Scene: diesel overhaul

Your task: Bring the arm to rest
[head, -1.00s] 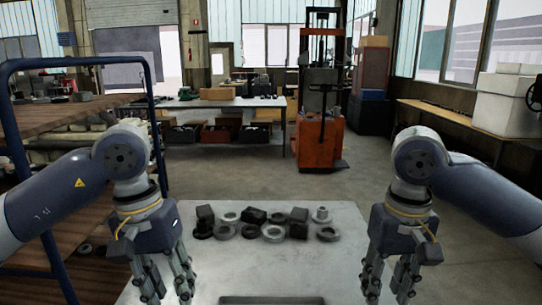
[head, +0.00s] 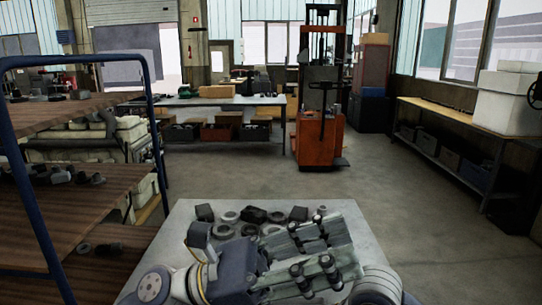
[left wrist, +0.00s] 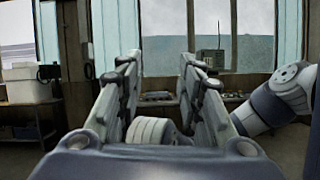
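My left gripper (head: 348,246) lies sideways across the front of the grey table, its fingers pointing right. The left wrist view shows its fingers (left wrist: 160,68) spread apart with nothing gripped between them. A pale ridged cylinder, apparently part of my right arm, shows beyond the fingers near the bottom of the head view. My right arm also shows at the right of the left wrist view. My right gripper is not in view.
The grey table (head: 182,235) holds several dark blocks (head: 205,212) and metal rings (head: 229,216) near its far edge; my left gripper hides some. A shelf rack (head: 100,208) stands at left. An orange stacker (head: 318,143) stands behind. Open floor lies to the right.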

